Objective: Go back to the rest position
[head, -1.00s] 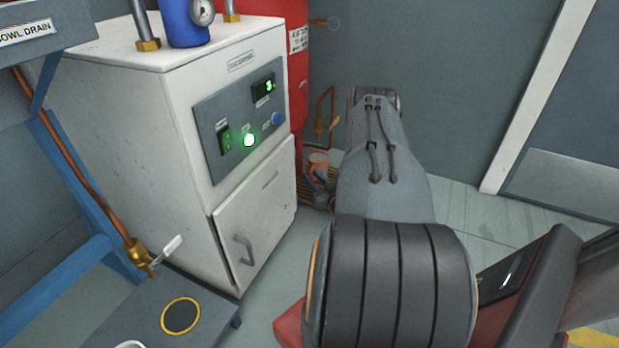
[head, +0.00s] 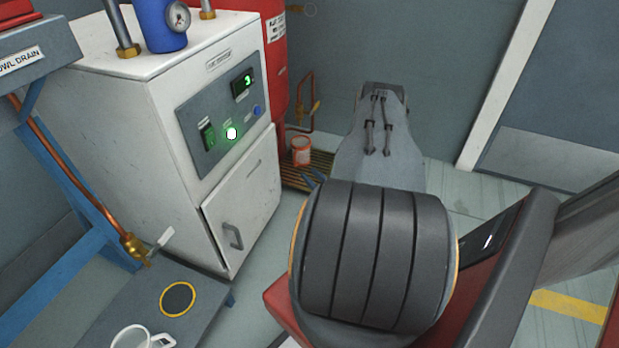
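My arm (head: 380,150) reaches forward in the head view, from the black ribbed joint (head: 375,255) to a grey link that points away toward the far wall. My gripper does not show clearly; the arm appears to hide it. A small dark blue-grey piece shows at the left edge of the arm, and I cannot tell what it is. Whether the gripper is open, shut or holding something is hidden.
A white cabinet (head: 150,120) with a lit green panel stands at left. Behind it are a red tank (head: 270,60) and an orange-and-white can (head: 301,150) on a slatted grate. A white mug (head: 130,338) and black disc (head: 178,299) sit on the low bench. Floor at right is clear.

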